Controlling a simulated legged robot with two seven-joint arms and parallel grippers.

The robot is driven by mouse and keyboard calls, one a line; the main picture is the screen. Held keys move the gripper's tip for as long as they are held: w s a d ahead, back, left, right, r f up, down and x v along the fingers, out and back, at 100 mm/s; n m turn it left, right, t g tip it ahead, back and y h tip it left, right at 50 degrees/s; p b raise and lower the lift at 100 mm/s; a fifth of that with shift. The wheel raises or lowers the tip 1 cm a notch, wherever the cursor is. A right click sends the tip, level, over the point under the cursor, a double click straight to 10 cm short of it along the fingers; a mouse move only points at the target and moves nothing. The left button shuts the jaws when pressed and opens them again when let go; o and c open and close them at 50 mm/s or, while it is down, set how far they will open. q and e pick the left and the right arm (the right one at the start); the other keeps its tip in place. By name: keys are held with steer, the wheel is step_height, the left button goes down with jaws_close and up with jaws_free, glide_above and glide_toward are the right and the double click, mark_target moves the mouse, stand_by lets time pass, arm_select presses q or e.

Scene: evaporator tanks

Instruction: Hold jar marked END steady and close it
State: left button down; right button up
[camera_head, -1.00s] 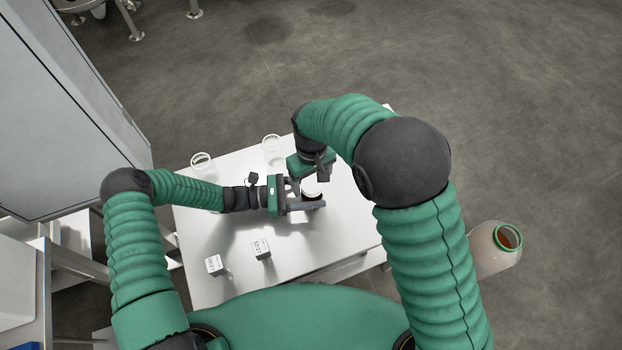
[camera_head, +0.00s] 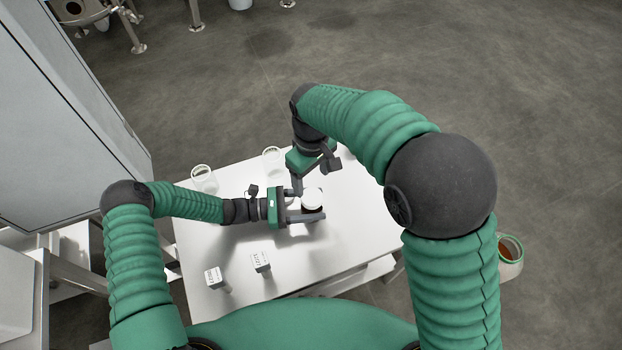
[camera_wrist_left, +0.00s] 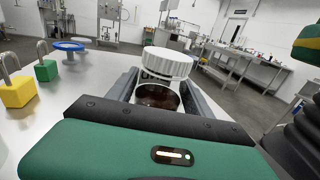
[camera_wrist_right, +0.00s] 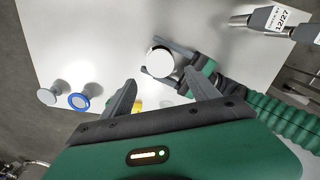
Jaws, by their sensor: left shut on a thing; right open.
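The jar (camera_wrist_left: 157,97) is clear with dark brown contents and stands between the fingers of my left gripper (camera_head: 305,205), which is shut on it. A white ribbed lid (camera_wrist_left: 167,62) sits on top of the jar, looking slightly tilted in the left wrist view. Part of a dark label shows under the lid, but I cannot read all of it. The lid also shows in the head view (camera_head: 312,197) and from above in the right wrist view (camera_wrist_right: 160,61). My right gripper (camera_wrist_right: 160,80) is open and empty, above and beside the lid. Whether the lid is tight cannot be seen.
Two clear cups (camera_head: 203,179) (camera_head: 273,159) stand at the table's back. Yellow (camera_wrist_left: 17,92) and green (camera_wrist_left: 46,70) blocks with metal loops show in the left wrist view.

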mark_target(312, 196)
steer(key=shift+f, duration=0.1)
step_height(312, 196, down, 8)
steer(key=shift+r, duration=0.1)
stand_by(0.3)
steer(key=c, duration=1.5)
steer(key=m, duration=0.2)
steer(key=shift+m, duration=0.4)
steer(key=o, duration=1.6)
steer(key=shift+c, duration=0.2)
steer(key=shift+r, duration=2.25)
